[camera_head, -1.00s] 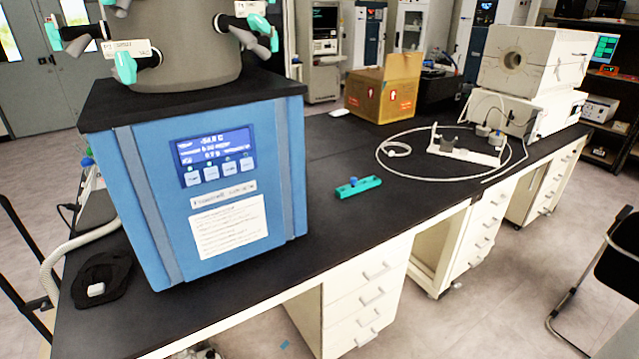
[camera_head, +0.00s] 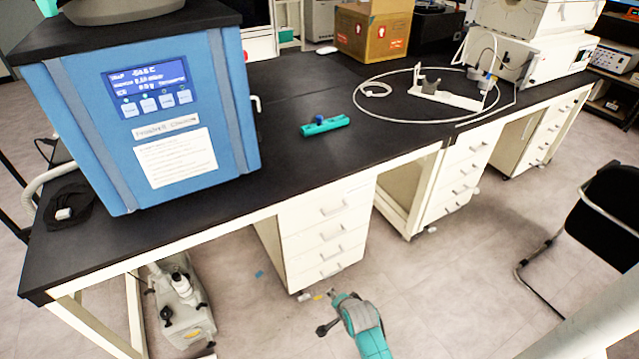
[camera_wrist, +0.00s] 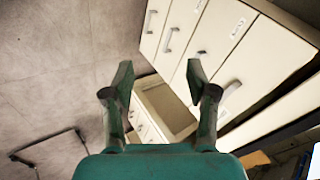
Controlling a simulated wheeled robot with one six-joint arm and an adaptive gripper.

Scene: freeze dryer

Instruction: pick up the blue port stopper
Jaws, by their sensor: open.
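The blue port stopper (camera_head: 320,118) is a small dark-blue knob standing on a teal bar-shaped holder (camera_head: 338,122) on the black bench top, right of the freeze dryer, in the head view. My gripper (camera_head: 327,311) is at the bottom middle of the head view, low in front of the bench drawers and well apart from the stopper. In the wrist view its two green fingers (camera_wrist: 159,72) are spread with nothing between them. The wrist view shows drawers and floor; the stopper is not visible there.
The blue freeze dryer (camera_head: 170,120) stands on the bench (camera_head: 275,175) at left. A cardboard box (camera_head: 372,30) and a looped white tube (camera_head: 362,100) lie behind and right of the holder. White drawers (camera_head: 325,235) are under the bench edge. A black chair (camera_head: 605,205) stands at right.

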